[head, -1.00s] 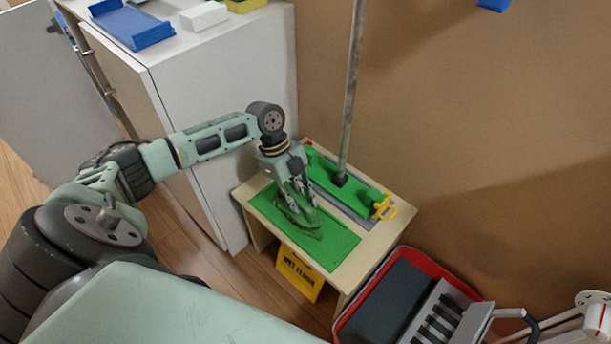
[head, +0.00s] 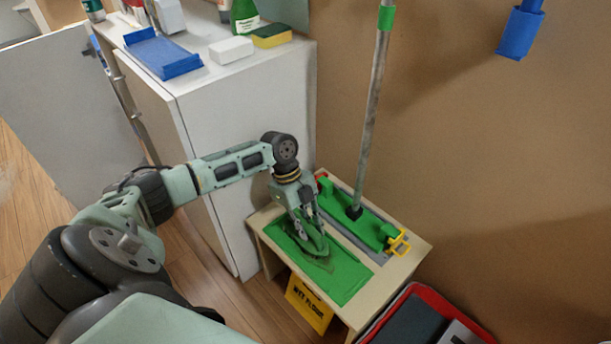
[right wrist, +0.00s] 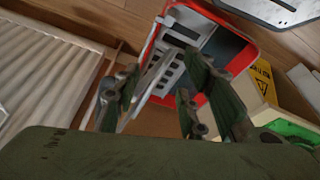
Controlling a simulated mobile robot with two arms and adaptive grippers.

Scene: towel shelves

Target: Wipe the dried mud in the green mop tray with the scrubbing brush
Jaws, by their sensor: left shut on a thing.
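The green mop tray (head: 350,281) is set in a low pale wooden stand beside the white cabinet. My left gripper (head: 309,226) points down over the tray, shut on the green scrubbing brush (head: 314,244). The brush is low at the tray's middle; whether it touches the floor of the tray I cannot tell. A dark, muddy patch (head: 322,264) shows just in front of the brush, and the brush and fingers may hide more of it. My right gripper (right wrist: 160,100) shows in the right wrist view, fingers apart with nothing between them.
A mop pole (head: 371,110) rises from the stand behind the tray. A yellow clip (head: 398,243) sits at the stand's right end. A yellow wet-floor sign (head: 308,304) stands below. A red bin (head: 440,298) is at the right front. The white cabinet (head: 250,120) stands close left.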

